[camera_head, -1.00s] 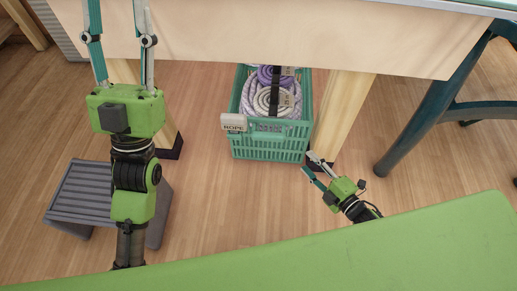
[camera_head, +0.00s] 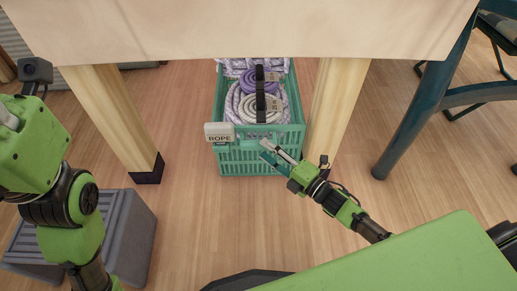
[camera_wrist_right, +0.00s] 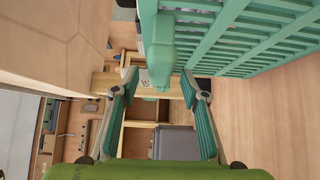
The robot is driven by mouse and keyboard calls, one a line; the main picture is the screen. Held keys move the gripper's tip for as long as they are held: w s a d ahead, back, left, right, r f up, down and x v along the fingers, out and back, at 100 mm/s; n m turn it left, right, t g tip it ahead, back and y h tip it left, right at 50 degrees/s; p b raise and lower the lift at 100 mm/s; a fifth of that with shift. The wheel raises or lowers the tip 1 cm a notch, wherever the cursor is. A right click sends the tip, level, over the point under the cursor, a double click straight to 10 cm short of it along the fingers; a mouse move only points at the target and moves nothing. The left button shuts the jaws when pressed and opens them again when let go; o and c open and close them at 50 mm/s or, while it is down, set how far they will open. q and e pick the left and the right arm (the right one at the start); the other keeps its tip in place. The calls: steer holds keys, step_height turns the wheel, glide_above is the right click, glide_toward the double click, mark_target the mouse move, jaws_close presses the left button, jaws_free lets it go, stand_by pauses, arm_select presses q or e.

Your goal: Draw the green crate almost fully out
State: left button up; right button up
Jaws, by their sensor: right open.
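The green crate (camera_head: 261,163) stands on the floor under the table, its front end facing me. It holds coiled purple and white rope (camera_head: 258,100) with a black strap over it. A ROPE label (camera_head: 219,133) hangs at its front left. My right gripper (camera_head: 270,155) is open at the crate's front, toward its right side. In the right wrist view, the crate's slatted wall (camera_wrist_right: 245,38) fills the upper right, and its rim reaches down to between the open fingertips (camera_wrist_right: 158,80); contact is unclear. Only my left gripper's housing (camera_head: 32,145) shows at the left edge; its fingers are out of frame.
The tabletop (camera_head: 240,30) overhangs the crate. Wooden legs stand at the left (camera_head: 115,120) and right (camera_head: 337,105), the right one close to the crate. A grey stool (camera_head: 125,235) is at lower left, a teal chair (camera_head: 430,100) at right. The floor before the crate is clear.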

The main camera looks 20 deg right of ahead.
mark_target(262, 148)
steer(key=shift+b+x, duration=0.6)
steer(key=shift+x, duration=1.55)
jaws_close()
steer(key=shift+s, duration=0.1)
